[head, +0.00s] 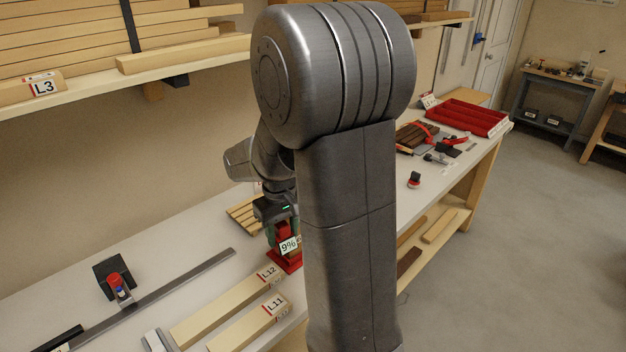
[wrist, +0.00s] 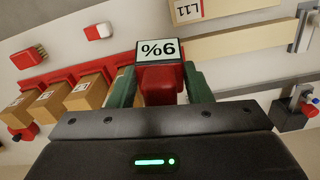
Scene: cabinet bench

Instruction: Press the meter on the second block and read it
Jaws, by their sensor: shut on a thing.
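My gripper (head: 282,232) (wrist: 158,88) points down over the bench, its green fingers shut on a red meter (wrist: 165,82). The meter's white display reads 9%, upside down in the wrist view and upright in the head view (head: 288,246). Several tan wooden blocks (wrist: 57,102) with small white labels stand in a row along a red rack (wrist: 68,75), left of the meter in the wrist view. The label writing is too small to read. The meter's lower end is hidden, so I cannot tell which block it touches, if any. My arm hides most of the blocks in the head view.
Boards labelled L12 (head: 228,309) and L11 (head: 250,326) lie near the front edge. A red tray (head: 466,117) stands at the far right. A shelf of timber (head: 120,75) overhangs the bench.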

